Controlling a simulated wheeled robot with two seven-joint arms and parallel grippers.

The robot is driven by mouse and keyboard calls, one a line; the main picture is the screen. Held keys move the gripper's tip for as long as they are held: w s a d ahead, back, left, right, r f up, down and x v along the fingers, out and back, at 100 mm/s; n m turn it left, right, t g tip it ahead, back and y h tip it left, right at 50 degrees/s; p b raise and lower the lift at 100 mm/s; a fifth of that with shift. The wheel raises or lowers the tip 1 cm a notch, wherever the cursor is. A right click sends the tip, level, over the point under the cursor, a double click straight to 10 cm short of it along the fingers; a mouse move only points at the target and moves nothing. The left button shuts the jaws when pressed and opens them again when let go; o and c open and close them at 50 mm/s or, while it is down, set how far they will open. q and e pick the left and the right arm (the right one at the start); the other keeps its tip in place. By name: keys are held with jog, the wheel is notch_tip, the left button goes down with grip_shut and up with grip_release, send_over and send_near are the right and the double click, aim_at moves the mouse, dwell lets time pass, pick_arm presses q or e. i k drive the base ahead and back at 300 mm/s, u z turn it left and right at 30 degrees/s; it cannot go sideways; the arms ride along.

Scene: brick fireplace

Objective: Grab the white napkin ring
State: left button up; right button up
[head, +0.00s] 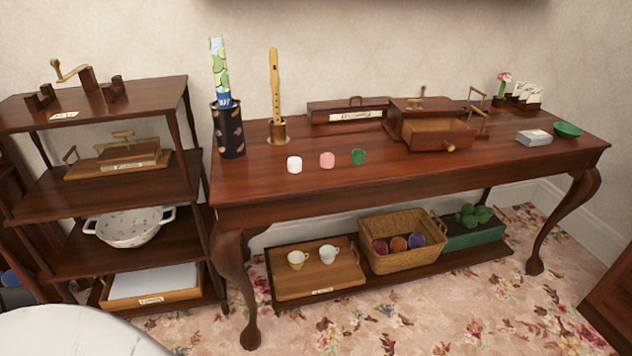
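A small white napkin ring (294,164) stands on the dark red wooden table (480,165), near its front left part. A pink napkin ring (327,160) and a green napkin ring (358,157) stand in a row to its right, apart from each other. Neither of my grippers shows in the head view.
A dark patterned holder with a rolled paper (228,130) and a recorder on a stand (276,125) stand behind and left of the rings. A wooden box with an open drawer (437,135) stands to the right. The tabletop in front of the rings is clear. A shelf unit (95,190) stands left.

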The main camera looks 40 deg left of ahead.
aim_at(294, 164)
jog(key=u, duration=0.75)
jog(key=i, duration=0.7)
jog(key=u, duration=0.5)
